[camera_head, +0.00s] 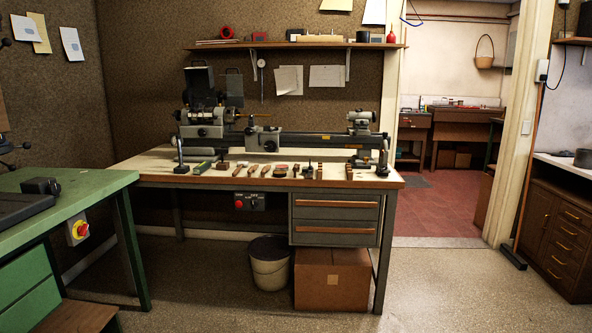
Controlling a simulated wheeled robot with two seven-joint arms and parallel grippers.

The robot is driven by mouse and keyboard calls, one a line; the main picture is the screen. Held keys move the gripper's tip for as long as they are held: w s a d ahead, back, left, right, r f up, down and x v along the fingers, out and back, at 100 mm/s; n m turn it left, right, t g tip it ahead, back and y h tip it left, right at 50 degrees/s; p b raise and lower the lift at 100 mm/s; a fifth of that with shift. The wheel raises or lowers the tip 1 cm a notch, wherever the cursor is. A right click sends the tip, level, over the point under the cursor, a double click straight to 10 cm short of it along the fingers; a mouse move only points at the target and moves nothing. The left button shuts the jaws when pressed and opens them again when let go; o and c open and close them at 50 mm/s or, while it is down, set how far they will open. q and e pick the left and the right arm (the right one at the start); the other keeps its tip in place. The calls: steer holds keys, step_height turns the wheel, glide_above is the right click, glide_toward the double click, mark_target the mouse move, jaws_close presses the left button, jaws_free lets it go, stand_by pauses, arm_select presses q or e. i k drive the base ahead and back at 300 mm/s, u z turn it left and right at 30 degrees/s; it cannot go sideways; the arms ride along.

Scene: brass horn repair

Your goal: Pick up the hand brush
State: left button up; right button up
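I cannot clearly make out the hand brush. A row of small items (265,171) lies along the front of the wooden bench top (160,167), several with brown handles or bodies. At this size I cannot tell whether one of them is the brush. Neither of my grippers shows in the head view.
A grey lathe (310,141) stands along the back of the bench. Grey drawers (335,219), a bucket (269,266) and a cardboard box (332,280) are below. A green bench (85,185) stands at left, dark cabinets (556,232) at right. The floor in front is clear.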

mark_target(296, 168)
steer(key=z, duration=0.9)
steer(key=i, duration=3.85)
steer(key=u, duration=2.65)
